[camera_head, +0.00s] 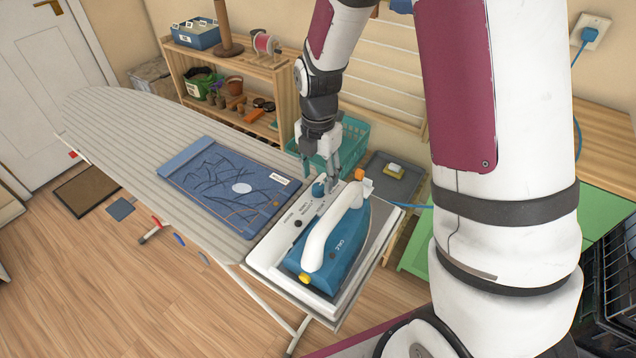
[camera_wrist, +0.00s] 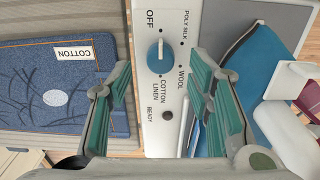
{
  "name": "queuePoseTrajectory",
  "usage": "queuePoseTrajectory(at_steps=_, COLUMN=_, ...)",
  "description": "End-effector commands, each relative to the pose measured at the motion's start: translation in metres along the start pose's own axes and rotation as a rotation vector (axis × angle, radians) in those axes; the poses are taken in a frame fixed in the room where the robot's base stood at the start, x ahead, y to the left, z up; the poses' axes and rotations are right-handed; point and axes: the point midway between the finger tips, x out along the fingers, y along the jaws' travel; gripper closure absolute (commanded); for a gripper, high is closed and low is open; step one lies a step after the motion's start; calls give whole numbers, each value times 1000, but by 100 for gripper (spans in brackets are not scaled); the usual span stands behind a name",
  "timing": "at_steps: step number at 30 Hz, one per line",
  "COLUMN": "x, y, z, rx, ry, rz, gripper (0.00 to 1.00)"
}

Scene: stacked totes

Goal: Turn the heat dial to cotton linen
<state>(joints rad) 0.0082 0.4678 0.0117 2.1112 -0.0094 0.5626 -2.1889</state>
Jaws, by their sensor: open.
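The heat dial (camera_wrist: 160,56) is a round blue knob on a white control panel (camera_wrist: 158,132). Its white mark points up toward the dot by OFF. POLY SILK, WOOL and COTTON LINEN are printed around it; COTTON LINEN is below the dial. In the head view the dial (camera_head: 319,188) stands at the panel's back end, beside the iron. My gripper (camera_head: 321,172) points down above the dial. In the wrist view its open fingers (camera_wrist: 160,72) stand to the left and right of the dial, with gaps on both sides.
A blue-and-white iron (camera_head: 335,250) stands close to the dial, right of my fingers in the wrist view. Folded denim (camera_head: 225,187) with a COTTON label (camera_wrist: 74,50) lies on the striped ironing board (camera_head: 120,125). A teal basket (camera_head: 355,140) is behind my gripper.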

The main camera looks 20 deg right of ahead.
Motion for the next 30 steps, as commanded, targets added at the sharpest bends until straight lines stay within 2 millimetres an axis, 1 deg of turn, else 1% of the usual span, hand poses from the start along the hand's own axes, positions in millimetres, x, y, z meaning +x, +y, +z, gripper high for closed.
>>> queuePoseTrajectory(at_steps=1, x=9, y=-1, z=0, rx=0, ry=2, rz=-4, gripper=53)
queuePoseTrajectory(at_steps=3, x=18, y=-1, z=-1, rx=-1, ry=1, rz=-3, gripper=53)
queuePoseTrajectory(at_steps=7, x=30, y=0, z=-1, rx=-1, ry=1, rz=-1, gripper=53)
queuePoseTrajectory(at_steps=12, x=35, y=-1, z=0, rx=0, ry=0, rz=-1, gripper=53)
queuePoseTrajectory(at_steps=18, x=35, y=0, z=0, rx=0, ry=0, rz=0, gripper=53)
queuePoseTrajectory(at_steps=19, x=35, y=0, z=0, rx=0, ry=0, rz=0, gripper=55)
queuePoseTrajectory(at_steps=20, x=35, y=0, z=0, rx=0, ry=0, rz=0, gripper=62)
queuePoseTrajectory(at_steps=21, x=35, y=0, z=0, rx=0, ry=0, rz=0, gripper=71)
queuePoseTrajectory(at_steps=23, x=35, y=0, z=0, rx=0, ry=0, rz=0, gripper=85)
queuePoseTrajectory(at_steps=24, x=35, y=0, z=0, rx=0, ry=0, rz=0, gripper=94)
queuePoseTrajectory(at_steps=25, x=35, y=0, z=0, rx=0, ry=0, rz=-1, gripper=100)
queuePoseTrajectory(at_steps=30, x=35, y=-1, z=0, rx=2, ry=0, rz=-1, gripper=100)
